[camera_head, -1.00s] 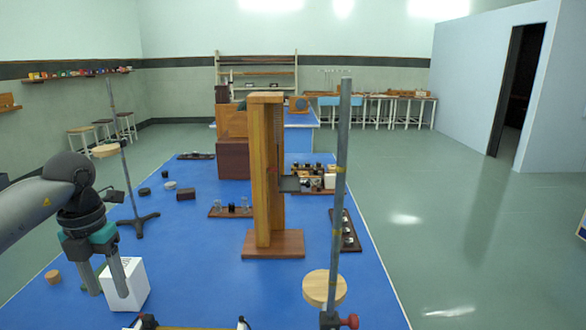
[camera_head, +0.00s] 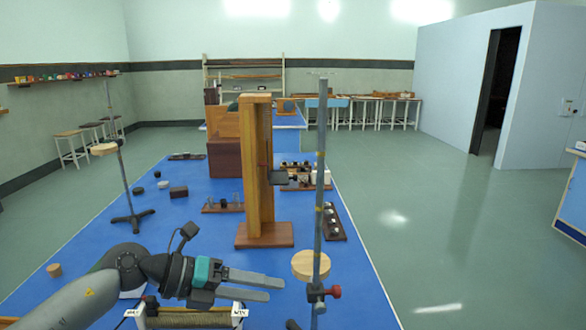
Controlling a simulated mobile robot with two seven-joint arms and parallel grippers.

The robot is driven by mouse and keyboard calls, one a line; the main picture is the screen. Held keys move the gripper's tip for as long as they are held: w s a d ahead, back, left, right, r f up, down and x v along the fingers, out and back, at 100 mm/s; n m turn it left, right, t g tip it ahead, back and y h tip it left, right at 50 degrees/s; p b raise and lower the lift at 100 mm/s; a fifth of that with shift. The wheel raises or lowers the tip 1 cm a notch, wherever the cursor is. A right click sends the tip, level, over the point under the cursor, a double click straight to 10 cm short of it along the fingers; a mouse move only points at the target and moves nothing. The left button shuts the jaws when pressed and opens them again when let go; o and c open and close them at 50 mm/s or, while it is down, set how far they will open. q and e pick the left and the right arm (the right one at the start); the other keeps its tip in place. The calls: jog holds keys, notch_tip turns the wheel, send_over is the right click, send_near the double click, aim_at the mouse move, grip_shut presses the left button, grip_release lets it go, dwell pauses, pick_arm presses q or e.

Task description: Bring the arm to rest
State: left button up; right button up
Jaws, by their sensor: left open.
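My left arm comes in from the lower left and reaches across the front of the blue bench (camera_head: 160,225). My left gripper (camera_head: 276,288) points to the right, with its two fingers parallel and apart and nothing between them. The fingertips appear short of the rod. A white block is mostly hidden behind my arm. My right gripper is out of view.
A tall wooden stand (camera_head: 257,170) rises mid-bench. A tripod stand (camera_head: 132,218) is at the left, with small dark pieces (camera_head: 178,192) nearby. Trays of small parts (camera_head: 333,222) lie behind the rod. Open green floor (camera_head: 430,240) lies right of the bench.

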pick_arm(q)
jog(key=d+r+n+t+h, duration=0.5)
jog(key=r, duration=0.2)
jog(key=w+a+r+n+t+y, duration=0.15)
jog(key=a+n+t+y, duration=0.35)
jog(key=n+t, duration=0.5)
jog(key=s+a+f+n+g+y, duration=0.2)
jog(key=a+f+n+y, duration=0.35)
jog(key=f+n, duration=0.2)
jog(key=s+a+f+n+g+y, duration=0.1)
jog(key=s+a+f+n+y, duration=0.2)
jog(key=a+f+n+y, duration=0.45)
jog(key=s+d+f+n+g, duration=0.1)
jog(key=s+f+n+g, duration=0.2)
jog(key=s+f+g, duration=0.55)
jog(key=s+d+f+n+g, duration=0.2)
jog(key=s+f+g, duration=0.2)
jog(key=s, duration=1)
notch_tip(320, 180, down, 22)
jog(key=s, duration=0.1)
jog(key=s+a+f+g+b, duration=0.1)
jog(key=s+a+f+g, duration=0.1)
jog(key=s+f, duration=1.3)
jog(key=shift+s+a+f+h, duration=0.25)
jog(key=shift+s+a+h, duration=0.05)
jog(key=shift+s+a, duration=0.25)
